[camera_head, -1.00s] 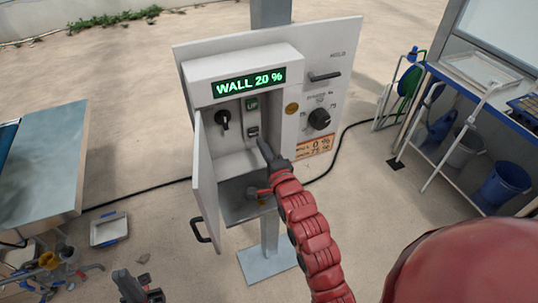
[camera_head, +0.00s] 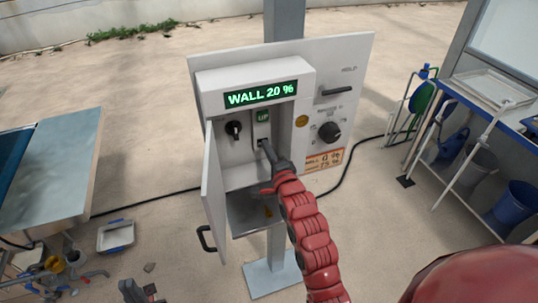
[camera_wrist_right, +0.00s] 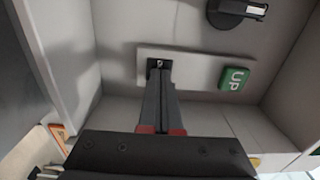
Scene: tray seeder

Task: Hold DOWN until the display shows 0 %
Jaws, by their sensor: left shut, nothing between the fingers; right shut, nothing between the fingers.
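The display (camera_head: 260,95) on the grey control box reads WALL 20 % in green. Below it, inside the open box, is the green UP button (camera_head: 263,116), also in the right wrist view (camera_wrist_right: 235,79). The dark button under UP is mostly hidden behind my fingertips. My right gripper (camera_head: 264,146) is shut and empty, its tips at that button; in the right wrist view the closed fingers (camera_wrist_right: 159,72) reach the plate beside UP. Whether the button is pressed in, I cannot tell. My left gripper (camera_head: 140,292) is shut and empty at the lower left edge.
The box door (camera_head: 213,195) hangs open on the left. A dark switch (camera_head: 234,129) sits left of UP. A dial (camera_head: 329,132) and an orange label (camera_head: 324,160) are on the panel's right. A bench (camera_head: 45,165) stands left, a shelf with buckets (camera_head: 515,203) right.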

